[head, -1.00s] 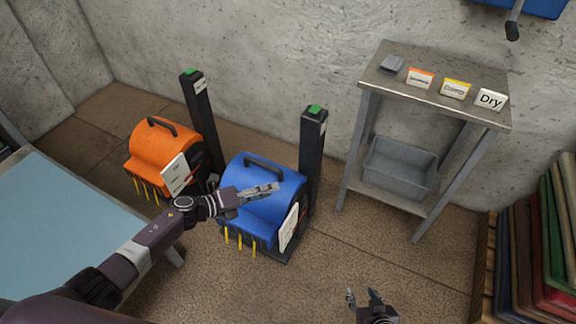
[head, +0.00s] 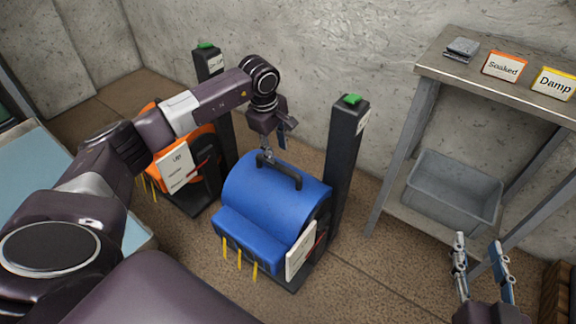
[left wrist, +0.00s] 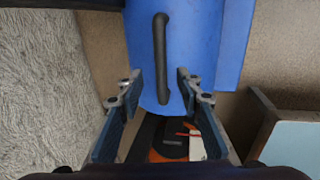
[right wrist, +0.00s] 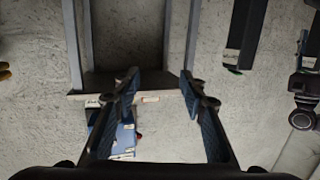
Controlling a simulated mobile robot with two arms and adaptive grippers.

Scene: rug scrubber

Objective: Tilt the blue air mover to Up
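The blue air mover (head: 272,205) stands on the floor with a black handle (head: 283,170) on top and a white card on its right side. In the left wrist view the blue body (left wrist: 195,35) and the dark handle (left wrist: 161,60) lie ahead of the fingers. My left gripper (head: 268,150) is above the handle's far left end; in its wrist view (left wrist: 157,85) the fingers are apart, with the handle's near end in line between them. I cannot tell whether the fingers reach around it. My right gripper (head: 482,262) is open and empty at the lower right, also in its wrist view (right wrist: 162,90).
A black post with a green top (head: 346,150) stands right behind the blue mover. An orange air mover (head: 205,150) is at left, partly behind my left arm. A grey shelf table (head: 500,90) holds "Soaked" and "Damp" cards, with a grey bin (head: 450,190) below.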

